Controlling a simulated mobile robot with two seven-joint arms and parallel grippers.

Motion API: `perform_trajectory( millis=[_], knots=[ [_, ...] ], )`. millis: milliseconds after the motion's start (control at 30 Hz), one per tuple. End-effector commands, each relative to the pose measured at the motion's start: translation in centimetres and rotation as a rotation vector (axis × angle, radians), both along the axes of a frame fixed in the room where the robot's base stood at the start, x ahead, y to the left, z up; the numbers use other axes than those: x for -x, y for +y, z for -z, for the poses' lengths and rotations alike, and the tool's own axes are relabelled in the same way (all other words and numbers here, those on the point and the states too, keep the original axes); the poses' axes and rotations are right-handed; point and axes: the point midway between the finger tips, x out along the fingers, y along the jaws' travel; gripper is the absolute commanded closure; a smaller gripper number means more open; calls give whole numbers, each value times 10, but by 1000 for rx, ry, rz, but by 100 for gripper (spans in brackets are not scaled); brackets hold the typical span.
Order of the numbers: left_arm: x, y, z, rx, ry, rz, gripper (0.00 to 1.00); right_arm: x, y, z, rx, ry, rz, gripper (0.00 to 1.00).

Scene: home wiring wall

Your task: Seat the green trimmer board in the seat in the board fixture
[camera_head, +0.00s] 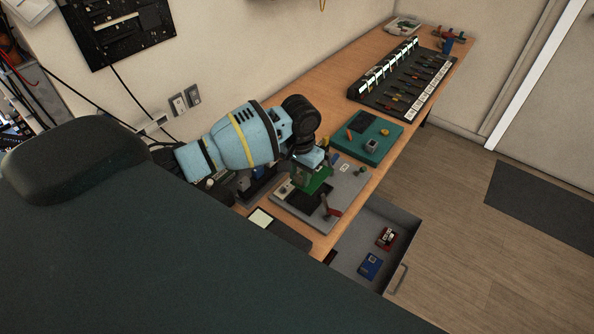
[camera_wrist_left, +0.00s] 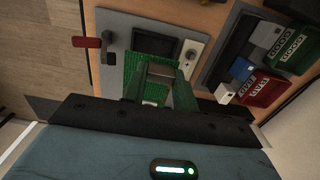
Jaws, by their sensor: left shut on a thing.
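The green trimmer board (camera_head: 321,180) is held in my left gripper (camera_head: 309,172) over the grey board fixture (camera_head: 348,188). In the left wrist view the green board (camera_wrist_left: 131,66) lies between and around the fingertips of my left gripper (camera_wrist_left: 160,76). The fixture plate (camera_wrist_left: 119,20) is behind it, with a dark rectangular seat (camera_wrist_left: 156,45) just beyond the board's far edge. The seat also shows in the head view (camera_head: 304,201), beside the board. I cannot tell whether the board touches the fixture. My right gripper is in neither view.
A red-handled clamp (camera_head: 331,211) stands at the fixture's near edge. A teal mat (camera_head: 385,150) with small parts lies farther along the bench. A dark tray of red and green boxes (camera_wrist_left: 235,50) is beside the fixture. An open drawer (camera_head: 350,262) sticks out below.

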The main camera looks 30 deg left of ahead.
Motion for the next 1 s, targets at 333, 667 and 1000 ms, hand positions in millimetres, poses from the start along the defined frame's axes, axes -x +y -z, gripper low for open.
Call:
perform_trajectory(
  millis=[333, 667, 1000],
  knots=[
    [2, 0, 2, 12, 4, 0, 94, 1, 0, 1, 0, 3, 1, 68],
    [2, 0, 22, 11, 7, 0, 94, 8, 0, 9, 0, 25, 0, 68],
    [2, 1, 51, 9, 8, -1, 94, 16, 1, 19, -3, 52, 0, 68]
  ],
)
